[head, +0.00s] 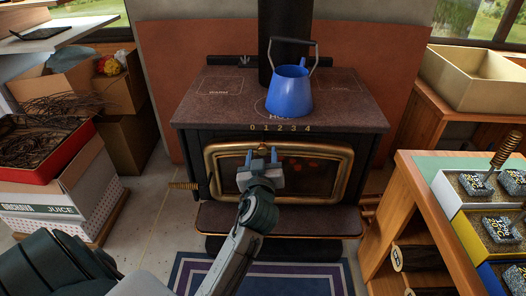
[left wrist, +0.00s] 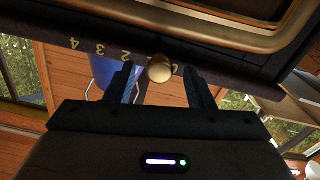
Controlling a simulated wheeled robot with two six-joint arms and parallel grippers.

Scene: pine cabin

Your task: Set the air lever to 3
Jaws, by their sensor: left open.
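The wood stove (head: 190,115) stands ahead with a scale of digits 0 to 4 (head: 281,128) on its front top edge. In the left wrist view the scale (left wrist: 99,48) appears inverted, with 4 at the left. A pale round knob (left wrist: 159,68), apparently the air lever's end, covers the place of the 1, beside the 0. My left gripper (head: 261,156) is open in front of the stove door, below the scale. In the wrist view the knob shows between the open fingers of the left gripper (left wrist: 160,85); contact is not visible. The head view does not show the knob clearly.
A blue kettle (head: 289,95) stands on the stove top, above the scale. The brass-framed glass door (head: 335,180) is close behind my gripper. A bench with bins (head: 430,163) stands right, boxes (head: 70,215) left.

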